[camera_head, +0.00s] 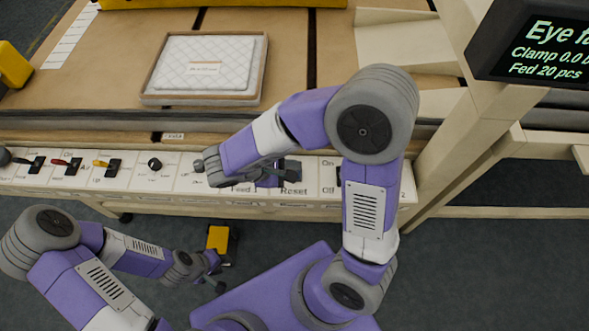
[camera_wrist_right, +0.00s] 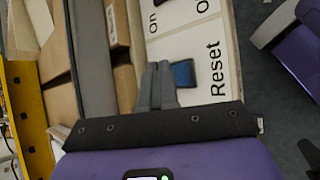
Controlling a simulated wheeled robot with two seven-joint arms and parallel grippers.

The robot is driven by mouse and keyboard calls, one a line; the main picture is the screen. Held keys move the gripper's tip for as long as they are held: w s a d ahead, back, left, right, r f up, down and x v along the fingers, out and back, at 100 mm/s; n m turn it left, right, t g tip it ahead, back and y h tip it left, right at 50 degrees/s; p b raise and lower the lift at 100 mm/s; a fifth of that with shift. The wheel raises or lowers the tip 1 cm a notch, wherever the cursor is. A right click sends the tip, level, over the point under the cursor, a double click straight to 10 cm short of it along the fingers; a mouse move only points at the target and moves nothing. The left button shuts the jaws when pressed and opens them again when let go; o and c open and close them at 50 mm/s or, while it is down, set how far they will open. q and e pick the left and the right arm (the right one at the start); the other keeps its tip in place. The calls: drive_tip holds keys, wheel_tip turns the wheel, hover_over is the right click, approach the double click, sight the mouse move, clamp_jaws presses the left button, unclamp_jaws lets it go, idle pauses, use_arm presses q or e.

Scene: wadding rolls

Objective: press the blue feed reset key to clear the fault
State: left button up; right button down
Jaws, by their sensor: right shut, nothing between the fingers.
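The blue feed reset key (camera_wrist_right: 183,73) sits on the white panel above the printed word Reset. In the right wrist view my right gripper (camera_wrist_right: 160,68) is shut and empty, its fingertips right beside the key; I cannot tell whether they touch it. In the head view my right gripper (camera_head: 291,171) reaches across the panel (camera_head: 330,178) from the left, over the Reset label, and the key is not clearly visible there. My left gripper (camera_head: 220,272) hangs low in front of the panel, its fingers apart. The dark screen (camera_head: 535,45) shows green text beginning "Eye fa", partly cut off.
Several levers and a round knob (camera_head: 154,164) line the panel's left part. A tray with a quilted white pad (camera_head: 205,62) lies on the bench behind. A yellow object (camera_head: 218,240) is near my left gripper. A cream frame post (camera_head: 480,110) stands at the right.

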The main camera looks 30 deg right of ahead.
drive_tip(key=shift+f, duration=0.15)
drive_tip(key=shift+f+b, duration=0.3)
drive_tip(key=shift+b, duration=0.1)
drive_tip(key=shift+f+b, duration=0.4)
drive_tip(key=shift+f, duration=0.15)
idle(0.7)
drive_tip(key=shift+r, duration=0.1)
drive_tip(key=shift+r+p, duration=0.85)
drive_tip(key=shift+r, duration=0.05)
wheel_tip(320, 180, up, 5)
drive_tip(key=p, duration=0.4)
idle(0.4)
